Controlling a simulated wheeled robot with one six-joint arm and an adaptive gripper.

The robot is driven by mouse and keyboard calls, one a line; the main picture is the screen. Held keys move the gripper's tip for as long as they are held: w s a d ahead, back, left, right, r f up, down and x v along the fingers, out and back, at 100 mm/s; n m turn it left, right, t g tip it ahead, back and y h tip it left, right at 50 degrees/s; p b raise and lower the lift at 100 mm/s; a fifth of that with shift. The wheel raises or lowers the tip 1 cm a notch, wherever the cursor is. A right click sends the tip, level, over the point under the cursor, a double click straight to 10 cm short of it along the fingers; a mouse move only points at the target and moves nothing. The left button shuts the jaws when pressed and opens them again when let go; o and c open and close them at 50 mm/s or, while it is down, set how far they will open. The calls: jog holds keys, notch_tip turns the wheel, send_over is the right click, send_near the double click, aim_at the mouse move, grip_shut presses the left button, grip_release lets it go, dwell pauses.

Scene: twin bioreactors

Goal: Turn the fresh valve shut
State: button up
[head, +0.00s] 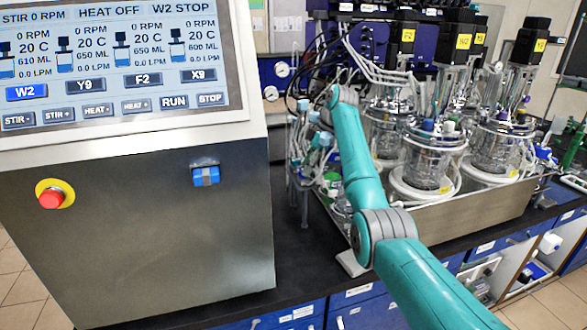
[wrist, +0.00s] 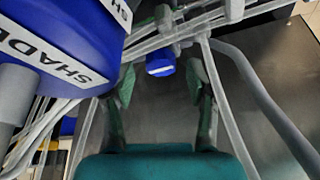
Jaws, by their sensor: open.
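In the wrist view a small blue knob (wrist: 160,65) with a white stripe sits ahead of my gripper (wrist: 160,84), between the lines of its two fingers. It looks like a valve handle, but no label naming it as the fresh valve is readable. My gripper is open, with a green-padded finger on each side and nothing held between them. I cannot tell whether either finger touches the knob. In the head view my arm reaches toward the tubing left of the glass vessels, and the fingers cannot be made out there.
A large blue body (wrist: 50,40) with a "SHADE..." label crowds the wrist view's left. Pale tubes (wrist: 222,100) and a thicker grey hose (wrist: 265,100) run at right. In the head view, glass reactors (head: 430,160) stand right of my arm and a control console (head: 130,240) left.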

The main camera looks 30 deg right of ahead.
jog(key=shift+w+a+f, duration=0.15)
jog(key=shift+a+f, duration=0.05)
jog(key=shift+f, duration=0.3)
grip_shut()
